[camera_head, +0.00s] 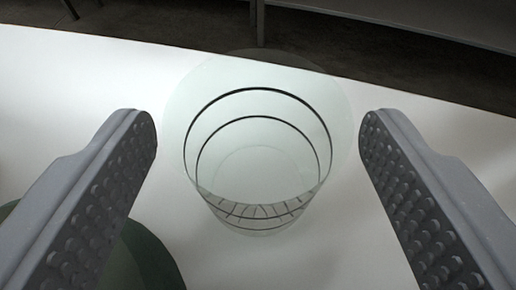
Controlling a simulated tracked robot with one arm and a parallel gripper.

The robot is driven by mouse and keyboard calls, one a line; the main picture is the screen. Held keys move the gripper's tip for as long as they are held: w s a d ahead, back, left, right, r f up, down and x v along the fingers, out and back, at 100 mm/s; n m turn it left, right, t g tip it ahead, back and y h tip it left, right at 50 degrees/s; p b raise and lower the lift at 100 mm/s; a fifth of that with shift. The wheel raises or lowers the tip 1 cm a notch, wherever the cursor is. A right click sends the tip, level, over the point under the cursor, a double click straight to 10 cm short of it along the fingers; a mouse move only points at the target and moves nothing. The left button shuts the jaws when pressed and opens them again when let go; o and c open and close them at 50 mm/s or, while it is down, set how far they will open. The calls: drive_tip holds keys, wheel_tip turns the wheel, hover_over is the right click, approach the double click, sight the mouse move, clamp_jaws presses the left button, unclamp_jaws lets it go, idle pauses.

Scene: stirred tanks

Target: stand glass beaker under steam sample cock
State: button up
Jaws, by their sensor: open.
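A clear glass beaker (258,165) with dark rings around its wall stands upright on a white surface (80,85), seen from above. My gripper (258,140) is open, with one grey studded finger to the left of the beaker and one to the right. Gaps show between both fingers and the glass, so neither appears to touch it. The beaker looks empty. The steam sample cock is not in view.
A dark green round thing (140,262) lies at the lower left, partly hidden behind the left finger. The white surface ends at a far edge behind the beaker, with dark floor (190,25) beyond. A grey ledge (440,22) shows at the top right.

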drive_tip(key=shift+p+v, duration=0.35)
drive_tip(key=shift+v, duration=2.45)
drive_tip(key=s+a+r+t+h, duration=0.1)
drive_tip(key=s+a+r, duration=0.15)
drive_tip(key=r, duration=1.05)
drive_tip(key=s+a+r, duration=0.1)
drive_tip(key=a+r, duration=0.2)
drive_tip(key=r, duration=1)
drive_tip(key=s+a+r, duration=0.3)
drive_tip(key=s+r, duration=0.1)
drive_tip(key=r, duration=0.3)
drive_tip(key=s+a+r, duration=0.3)
drive_tip(key=s+r, duration=0.1)
drive_tip(key=r, duration=0.3)
drive_tip(key=shift+a+t, duration=0.2)
drive_tip(key=shift+t, duration=0.1)
drive_tip(key=shift+o, duration=0.4)
drive_tip(key=s+a+r+y, duration=0.1)
drive_tip(key=s+a+r, duration=0.4)
drive_tip(key=s, duration=0.1)
drive_tip(key=shift+r, duration=0.35)
drive_tip(key=shift+d, duration=0.1)
drive_tip(key=shift+c, duration=0.3)
